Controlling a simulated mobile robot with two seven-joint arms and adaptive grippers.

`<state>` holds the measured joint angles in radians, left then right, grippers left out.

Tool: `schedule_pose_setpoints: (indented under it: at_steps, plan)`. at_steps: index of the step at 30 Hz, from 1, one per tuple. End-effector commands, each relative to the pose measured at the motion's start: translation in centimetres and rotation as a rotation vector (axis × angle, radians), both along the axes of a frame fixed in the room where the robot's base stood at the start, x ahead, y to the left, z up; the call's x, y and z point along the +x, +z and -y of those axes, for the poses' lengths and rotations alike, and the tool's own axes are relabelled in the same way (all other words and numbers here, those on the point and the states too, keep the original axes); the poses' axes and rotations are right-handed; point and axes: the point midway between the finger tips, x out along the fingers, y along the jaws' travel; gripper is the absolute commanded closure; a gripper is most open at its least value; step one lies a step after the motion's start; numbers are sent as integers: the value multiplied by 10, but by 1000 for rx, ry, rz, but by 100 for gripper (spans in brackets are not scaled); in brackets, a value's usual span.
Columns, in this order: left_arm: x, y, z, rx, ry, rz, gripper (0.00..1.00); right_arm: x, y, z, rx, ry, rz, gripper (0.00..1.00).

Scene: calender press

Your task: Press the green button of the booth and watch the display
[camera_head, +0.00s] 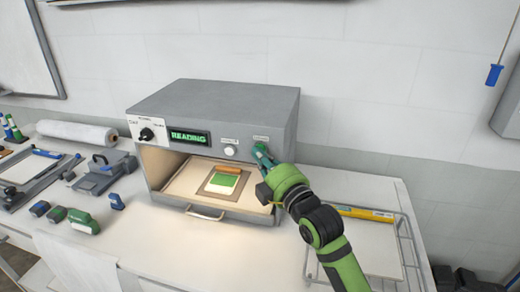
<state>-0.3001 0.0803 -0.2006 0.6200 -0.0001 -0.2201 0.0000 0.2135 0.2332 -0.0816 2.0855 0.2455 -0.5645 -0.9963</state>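The grey booth (215,97) stands on the bench with its lit front open. Its display (188,137) shows READING in green letters. My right gripper (262,153) is at the upper right of the booth front, with its tip at or very close to the panel below a small label. It covers the spot there, so I cannot see the green button itself or whether the tip touches it. The fingers are too small and overlapped to tell open from shut. Inside the booth a framed card with a green patch (223,181) lies on the floor. My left gripper is out of view.
A dial (147,134) and a white round knob (230,151) sit on the booth front. A wire rack (408,250) with a yellow tube (365,213) is at right. Tools and a white roll (77,134) lie at left. A front handle (205,214) sticks out below.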

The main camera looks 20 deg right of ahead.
Motion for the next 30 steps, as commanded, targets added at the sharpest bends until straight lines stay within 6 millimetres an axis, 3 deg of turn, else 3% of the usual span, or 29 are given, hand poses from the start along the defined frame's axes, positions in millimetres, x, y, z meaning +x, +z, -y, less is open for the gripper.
schedule_pose_setpoints:
  at_steps: [30]
  plan:
    - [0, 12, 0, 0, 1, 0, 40, -20, 0, -14, 1, 1, -2, 100]
